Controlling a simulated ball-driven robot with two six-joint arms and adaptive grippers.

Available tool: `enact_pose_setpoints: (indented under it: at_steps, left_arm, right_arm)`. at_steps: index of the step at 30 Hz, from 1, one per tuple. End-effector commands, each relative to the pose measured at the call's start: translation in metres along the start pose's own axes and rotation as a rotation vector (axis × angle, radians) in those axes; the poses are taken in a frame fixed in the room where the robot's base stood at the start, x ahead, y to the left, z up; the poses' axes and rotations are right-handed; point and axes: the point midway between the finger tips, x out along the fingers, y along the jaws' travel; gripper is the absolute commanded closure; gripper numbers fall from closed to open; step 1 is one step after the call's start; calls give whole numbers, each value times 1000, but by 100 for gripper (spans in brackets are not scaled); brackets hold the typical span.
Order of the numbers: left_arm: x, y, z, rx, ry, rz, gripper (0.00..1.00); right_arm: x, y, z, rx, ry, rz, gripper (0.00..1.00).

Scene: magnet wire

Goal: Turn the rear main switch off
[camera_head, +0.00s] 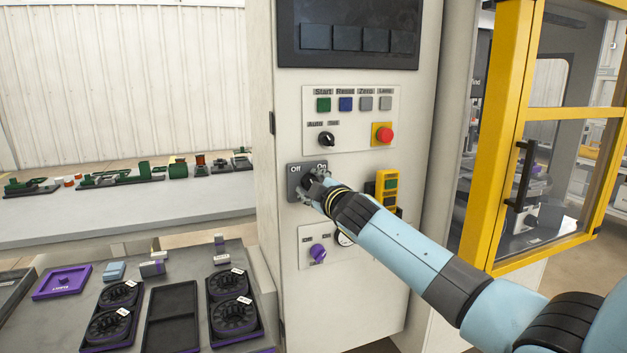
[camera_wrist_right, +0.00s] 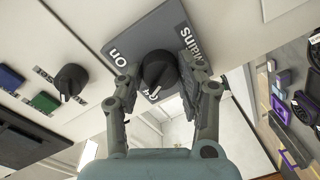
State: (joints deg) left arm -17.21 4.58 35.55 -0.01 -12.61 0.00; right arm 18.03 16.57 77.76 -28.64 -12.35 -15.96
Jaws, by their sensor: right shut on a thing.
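The main switch is a grey plate (camera_head: 294,180) on the cabinet front, labelled Off on its left and On on its right. My right gripper (camera_head: 318,188) is at this plate and hides the knob in the head view. In the right wrist view the plate (camera_wrist_right: 172,22) shows the words Mains and On, and a black round knob (camera_wrist_right: 160,70) sits between the two fingers of my right gripper (camera_wrist_right: 157,67). The gripper is shut on the knob. My left gripper is not in view.
Above the switch is a panel with coloured buttons, a black selector (camera_head: 326,139) and a red emergency button (camera_head: 384,134). A yellow pendant (camera_head: 388,187) hangs to the right. Below is a purple knob (camera_head: 318,252). A yellow-framed door (camera_head: 508,130) stands at right, a parts table (camera_head: 190,262) at lower left.

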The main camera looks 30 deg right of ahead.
Motion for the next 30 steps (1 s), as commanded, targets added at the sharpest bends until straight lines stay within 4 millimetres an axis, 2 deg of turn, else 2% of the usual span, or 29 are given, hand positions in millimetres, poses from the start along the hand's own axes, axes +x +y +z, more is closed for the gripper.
enact_pose_setpoints:
  at_steps: [12, 30]
  left_arm:
    - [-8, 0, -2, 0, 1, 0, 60]
    - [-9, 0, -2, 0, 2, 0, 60]
  right_arm:
    - [0, -1, -1, -212, -12, 1, 95]
    - [0, -2, 0, -251, -16, 0, 95]
